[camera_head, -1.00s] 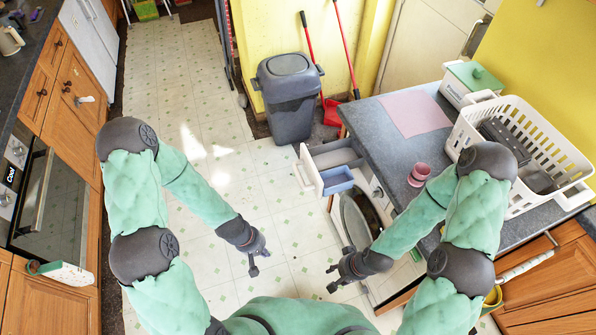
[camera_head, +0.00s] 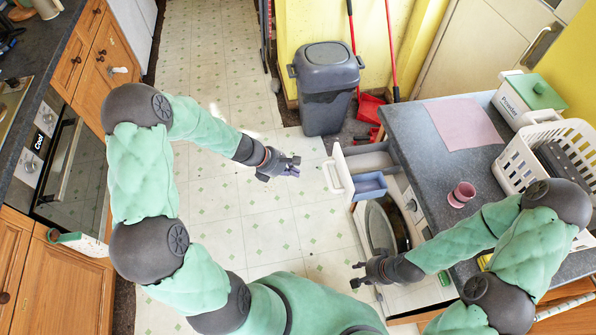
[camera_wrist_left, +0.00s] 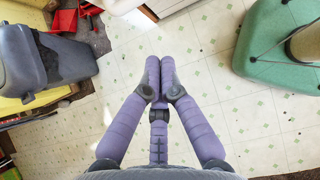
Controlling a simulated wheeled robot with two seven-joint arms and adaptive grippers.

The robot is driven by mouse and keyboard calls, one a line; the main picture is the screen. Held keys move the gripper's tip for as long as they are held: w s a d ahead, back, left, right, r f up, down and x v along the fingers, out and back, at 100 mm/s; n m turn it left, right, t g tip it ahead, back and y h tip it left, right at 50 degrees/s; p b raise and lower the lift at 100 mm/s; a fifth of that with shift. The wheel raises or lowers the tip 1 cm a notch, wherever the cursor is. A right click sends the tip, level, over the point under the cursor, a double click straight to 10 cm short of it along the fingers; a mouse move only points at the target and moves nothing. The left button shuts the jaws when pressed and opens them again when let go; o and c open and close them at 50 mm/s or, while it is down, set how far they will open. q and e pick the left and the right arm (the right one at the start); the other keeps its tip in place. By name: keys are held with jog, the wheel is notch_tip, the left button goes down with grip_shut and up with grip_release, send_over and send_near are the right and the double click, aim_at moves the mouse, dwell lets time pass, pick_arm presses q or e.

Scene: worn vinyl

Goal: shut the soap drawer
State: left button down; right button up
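The soap drawer (camera_head: 339,175) is pulled out from the washing machine under the grey counter. Its white front stands clear of the machine, with a blue compartment (camera_head: 370,186) inside. My left gripper (camera_head: 295,165) is to the left of the drawer front, apart from it. Its two purple fingers (camera_wrist_left: 160,68) lie together in the left wrist view with nothing between them. My right gripper (camera_head: 358,275) is open and empty, its fingers spread, below the drawer and near the washing machine's round door (camera_head: 379,228), which stands open.
The grey counter (camera_head: 425,130) carries pink cups (camera_head: 461,194), a pink mat, a white basket (camera_head: 520,160) and a green-lidded box. A grey bin (camera_head: 325,105) stands beyond the drawer; it also shows in the left wrist view (camera_wrist_left: 50,65). Tiled floor left of the drawer is clear.

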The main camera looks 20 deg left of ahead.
aim_at(372, 167)
pick_arm(q)
jog(key=w+d+r+b+x, duration=0.1)
jog(key=b+x, duration=0.2)
jog(key=x, duration=0.7)
jog(key=shift+w+d+b, duration=0.15)
jog(key=shift+d+b, duration=0.15)
jog(key=shift+d, duration=0.15)
pick_arm(e)
notch_tip(372, 167, down, 4)
jog(key=shift+f, duration=0.1)
